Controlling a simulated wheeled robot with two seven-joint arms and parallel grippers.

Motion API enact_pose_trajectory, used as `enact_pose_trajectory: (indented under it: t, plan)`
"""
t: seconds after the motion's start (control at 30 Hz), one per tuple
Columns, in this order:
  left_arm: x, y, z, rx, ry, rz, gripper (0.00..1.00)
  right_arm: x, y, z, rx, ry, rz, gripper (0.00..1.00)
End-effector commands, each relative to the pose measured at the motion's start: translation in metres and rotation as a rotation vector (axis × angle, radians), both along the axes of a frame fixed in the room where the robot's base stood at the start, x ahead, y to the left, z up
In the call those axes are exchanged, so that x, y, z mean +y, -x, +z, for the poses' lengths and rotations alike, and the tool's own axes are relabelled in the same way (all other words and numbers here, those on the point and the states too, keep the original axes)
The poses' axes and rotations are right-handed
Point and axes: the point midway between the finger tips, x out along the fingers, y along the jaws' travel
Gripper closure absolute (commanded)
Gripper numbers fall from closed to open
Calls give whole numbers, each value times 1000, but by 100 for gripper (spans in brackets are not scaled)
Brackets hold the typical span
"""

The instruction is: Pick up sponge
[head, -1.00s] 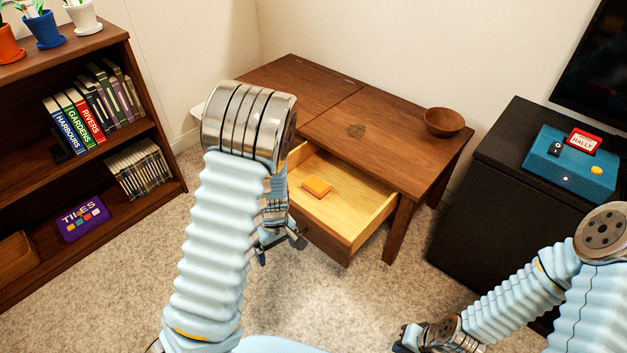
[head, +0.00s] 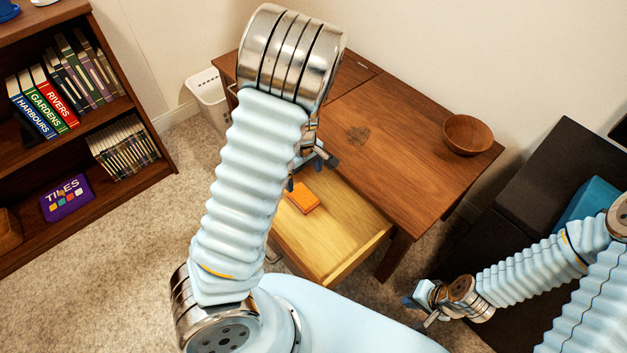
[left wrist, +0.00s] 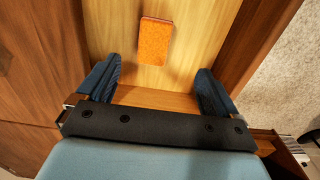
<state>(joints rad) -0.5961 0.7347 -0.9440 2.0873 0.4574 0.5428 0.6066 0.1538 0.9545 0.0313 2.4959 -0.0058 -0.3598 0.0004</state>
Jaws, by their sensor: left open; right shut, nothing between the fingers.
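The orange sponge (head: 303,197) lies flat on the floor of the open drawer (head: 330,239). In the left wrist view the sponge (left wrist: 155,41) is beyond and between the fingertips, not touched by them. My left gripper (left wrist: 158,75) is open and empty above the drawer. In the head view my left gripper (head: 304,170) is partly hidden by its own arm, close to the sponge's far side. My right gripper (head: 419,303) is shut and empty at the lower right, away from the drawer.
The drawer belongs to a wooden desk (head: 395,150) with a wooden bowl (head: 468,134) on top. A black cabinet (head: 545,180) with a blue box (head: 590,199) stands at the right. A bookshelf (head: 150,110) is at the left, and a white bin (head: 207,97) stands beside the desk.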

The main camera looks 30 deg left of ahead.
Motion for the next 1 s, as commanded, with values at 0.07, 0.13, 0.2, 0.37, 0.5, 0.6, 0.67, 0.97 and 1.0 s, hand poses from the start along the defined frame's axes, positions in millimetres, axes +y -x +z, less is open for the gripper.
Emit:
enact_pose_trajectory:
  t: [0.07,0.13,0.2,0.37,0.5,0.6,0.67,0.97,1.0]
  plan:
    - [0,0,-6,2,-1,1,6,0,0,-2,1,0,0,100]
    - [1,1,-18,4,-2,0,6,0,1,-6,1,0,-1,100]
    - [1,1,-33,4,-1,2,6,0,1,-10,1,1,-1,100]
    - [1,1,-67,4,-2,1,6,-1,1,-17,1,2,-2,100]
    - [0,0,-83,2,-1,0,6,-1,1,-20,0,2,-3,100]
    - [0,0,-88,2,0,0,6,-1,1,-20,0,2,-3,100]
    - [0,0,-92,2,0,0,6,-1,1,-21,0,2,-3,100]
    - [-2,-2,-136,3,0,2,6,-1,0,-28,0,3,-4,100]
    - [-2,-2,-138,2,0,1,6,-1,0,-28,0,3,-4,100]
